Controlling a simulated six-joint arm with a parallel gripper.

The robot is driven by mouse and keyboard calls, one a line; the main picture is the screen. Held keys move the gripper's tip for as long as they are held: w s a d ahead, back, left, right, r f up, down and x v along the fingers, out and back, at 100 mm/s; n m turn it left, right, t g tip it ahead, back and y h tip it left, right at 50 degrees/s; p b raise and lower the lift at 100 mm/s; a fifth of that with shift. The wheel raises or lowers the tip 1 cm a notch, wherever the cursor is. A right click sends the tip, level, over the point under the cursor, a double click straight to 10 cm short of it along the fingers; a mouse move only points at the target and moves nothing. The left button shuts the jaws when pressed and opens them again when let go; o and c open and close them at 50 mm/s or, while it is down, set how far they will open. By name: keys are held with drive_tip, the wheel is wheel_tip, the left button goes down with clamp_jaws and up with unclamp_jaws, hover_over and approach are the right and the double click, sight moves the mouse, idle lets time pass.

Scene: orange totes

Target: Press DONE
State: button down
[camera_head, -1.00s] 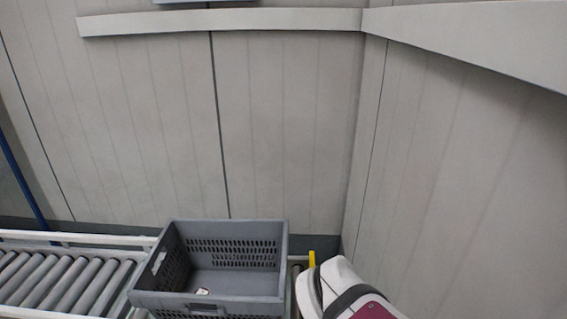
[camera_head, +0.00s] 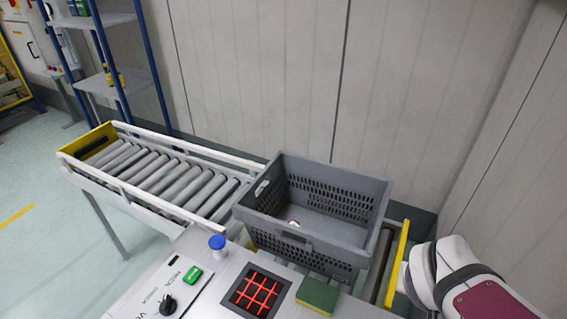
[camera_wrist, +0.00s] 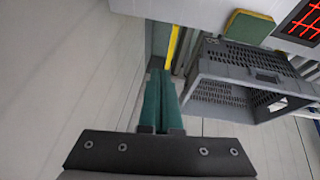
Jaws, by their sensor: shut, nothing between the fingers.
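A green button (camera_head: 192,275) sits on a light control panel (camera_head: 150,296) at the lower left of the head view. It has a small pale marking, too small to read, so I cannot confirm that it says DONE. A black knob (camera_head: 167,303) is beside it on the same panel. My gripper (camera_wrist: 158,74) shows in the wrist view with its two green fingers together and nothing between them. It points along the wall side, apart from the button, which the wrist view does not show. In the head view only my white and maroon arm shows, at the lower right.
A grey crate (camera_head: 314,244) stands on the roller conveyor (camera_head: 165,178), with a small pale item inside. A blue-capped object (camera_head: 217,242), a red-gridded black square (camera_head: 256,291) and a green-yellow sponge (camera_head: 318,295) are on the worktop. A wall (camera_head: 430,90) rises behind.

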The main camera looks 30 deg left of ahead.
drive_tip(key=w+a+f+n+t+y, duration=0.1)
drive_tip(key=w+a+n+y, duration=0.25)
drive_tip(key=a, duration=0.75)
drive_tip(key=w+a+f+n+t+y, duration=0.1)
drive_tip(key=w+a+n+y, duration=0.3)
drive_tip(key=a, duration=0.6)
drive_tip(key=s+a+f+n+g+y, duration=0.1)
drive_tip(key=s+a+f+n+g, duration=0.2)
drive_tip(key=s+a+n, duration=0.2)
drive_tip(key=s+a+f+n+g+y, duration=0.2)
drive_tip(key=s+a+f+n+g, duration=0.2)
drive_tip(key=s+a, duration=0.5)
drive_tip(key=a+n, duration=0.1)
drive_tip(key=a, duration=0.3)
hover_over(189, 273)
drive_tip(key=d, duration=0.3)
wheel_tip(189, 273, down, 7)
drive_tip(key=shift+a+f, duration=0.1)
drive_tip(key=shift+f, duration=0.05)
wheel_tip(189, 273, down, 3)
drive_tip(key=shift+r, duration=0.2)
drive_tip(key=shift+f, duration=0.6)
